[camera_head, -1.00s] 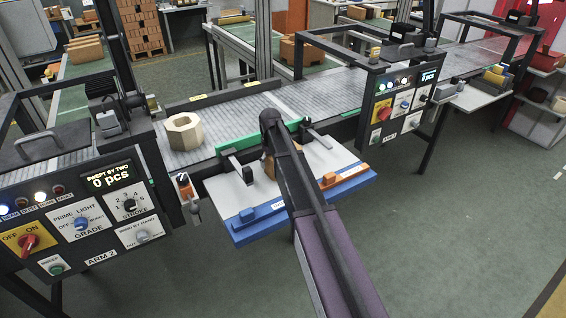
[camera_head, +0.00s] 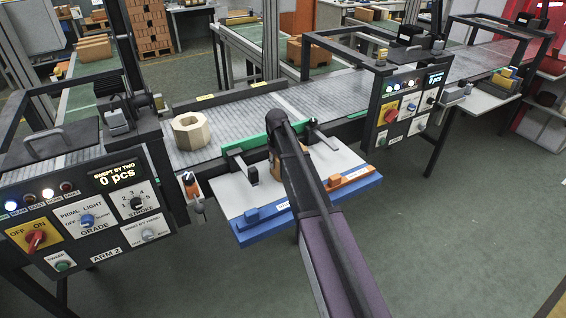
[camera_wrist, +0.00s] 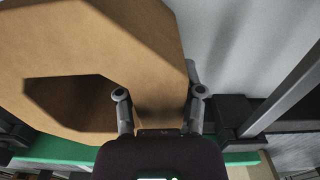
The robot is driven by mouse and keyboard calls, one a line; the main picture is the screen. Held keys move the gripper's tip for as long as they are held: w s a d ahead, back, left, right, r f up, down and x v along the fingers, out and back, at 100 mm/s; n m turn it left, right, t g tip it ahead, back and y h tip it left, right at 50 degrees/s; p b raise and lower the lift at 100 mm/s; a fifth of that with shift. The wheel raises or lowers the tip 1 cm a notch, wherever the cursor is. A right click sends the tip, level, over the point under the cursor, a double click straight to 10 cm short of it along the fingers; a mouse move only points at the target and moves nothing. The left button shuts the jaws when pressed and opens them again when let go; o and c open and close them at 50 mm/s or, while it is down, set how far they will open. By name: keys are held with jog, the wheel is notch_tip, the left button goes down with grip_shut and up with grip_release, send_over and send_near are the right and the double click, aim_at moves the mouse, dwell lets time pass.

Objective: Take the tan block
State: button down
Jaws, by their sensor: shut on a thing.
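The tan block (camera_wrist: 90,45) is a thick, many-sided ring with a hole, filling the upper left of the wrist view. My gripper (camera_wrist: 160,96) is shut on its wall, with one finger at the hole and the other at the outer side. In the head view only a small tan part of the block (camera_head: 274,164) shows beside my arm, over the light worktable (camera_head: 236,200). My arm hides the fingers and most of the block there.
A pale cream ring block (camera_head: 190,132) lies on the roller conveyor (camera_head: 300,98) to the left. A green rail (camera_head: 240,144) and dark clamps stand along the worktable's back edge. Control panels (camera_head: 90,215) flank the table. The floor at right is clear.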

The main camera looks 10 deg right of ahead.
jog(key=shift+r, duration=0.2)
jog(key=shift+r+p, duration=1.7)
jog(key=shift+p, duration=0.25)
jog(key=s, duration=0.5)
jog(key=s+d, duration=0.1)
jog(key=s, duration=0.4)
jog(key=s+r+p, duration=0.1)
jog(key=s, duration=0.5)
jog(key=shift+d+r, duration=0.1)
jog(key=shift+d, duration=0.2)
jog(key=shift+w+r, duration=0.1)
